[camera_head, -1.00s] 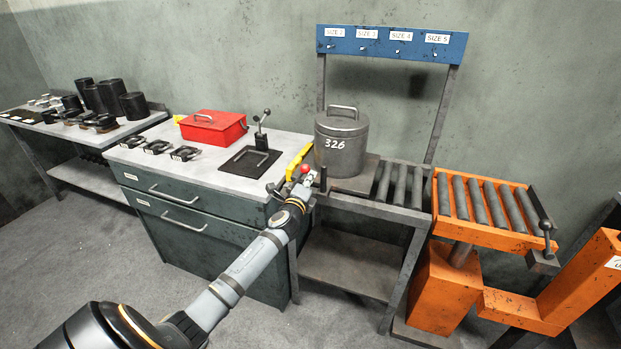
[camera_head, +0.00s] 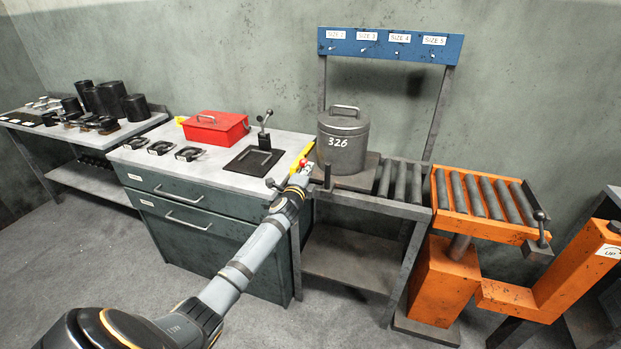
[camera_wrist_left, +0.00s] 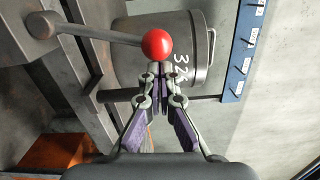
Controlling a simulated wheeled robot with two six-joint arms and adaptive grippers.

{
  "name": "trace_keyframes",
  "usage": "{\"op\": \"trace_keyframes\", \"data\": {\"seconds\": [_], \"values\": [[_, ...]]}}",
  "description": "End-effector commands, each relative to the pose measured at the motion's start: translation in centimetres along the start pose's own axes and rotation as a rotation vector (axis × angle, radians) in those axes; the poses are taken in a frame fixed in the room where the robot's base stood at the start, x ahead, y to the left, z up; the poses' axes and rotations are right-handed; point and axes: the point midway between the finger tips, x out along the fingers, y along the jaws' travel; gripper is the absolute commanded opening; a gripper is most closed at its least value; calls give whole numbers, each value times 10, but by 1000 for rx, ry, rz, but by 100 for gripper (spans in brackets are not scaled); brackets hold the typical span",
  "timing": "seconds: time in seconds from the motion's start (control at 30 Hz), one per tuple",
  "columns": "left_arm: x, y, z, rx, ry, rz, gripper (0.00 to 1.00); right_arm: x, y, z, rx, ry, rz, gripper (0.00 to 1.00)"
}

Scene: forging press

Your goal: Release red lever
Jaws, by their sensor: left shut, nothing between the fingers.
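The red lever has a red ball knob (camera_wrist_left: 157,44) on a thin grey rod, which runs to a round grey pivot at the upper left of the left wrist view. In the head view the red knob (camera_head: 303,162) is small, just beyond my left gripper (camera_head: 300,174), at the left end of the roller stand. In the left wrist view my left gripper (camera_wrist_left: 158,72) is shut and empty, its fingertips pointing at the knob. The tips appear just below the knob; whether they touch it I cannot tell. My right gripper is not in view.
A grey lidded pot (camera_head: 342,142) marked 326 stands behind the knob on the roller stand (camera_head: 402,207). A drawer cabinet (camera_head: 190,222) with a red box (camera_head: 215,126) stands left. An orange roller lift (camera_head: 488,234) stands right. Floor in front is open.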

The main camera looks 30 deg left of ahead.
Motion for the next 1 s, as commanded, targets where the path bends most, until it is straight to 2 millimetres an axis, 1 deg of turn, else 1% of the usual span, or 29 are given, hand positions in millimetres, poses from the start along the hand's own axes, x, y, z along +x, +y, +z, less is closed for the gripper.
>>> {"op": "trace_keyframes", "data": {"seconds": [0.03, 0.2, 0.6, 0.8, 1.0], "values": [[4, -5, 5, -39, -2, 2, 0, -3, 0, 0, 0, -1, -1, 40], [8, -10, 24, -199, -3, 11, 0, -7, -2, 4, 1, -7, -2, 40], [10, -11, 70, -562, -3, 31, 0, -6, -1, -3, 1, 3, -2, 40], [11, -7, 86, -698, -3, 38, 0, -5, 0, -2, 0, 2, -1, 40], [11, -4, 97, -790, -2, 42, 0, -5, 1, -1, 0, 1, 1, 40]]}}
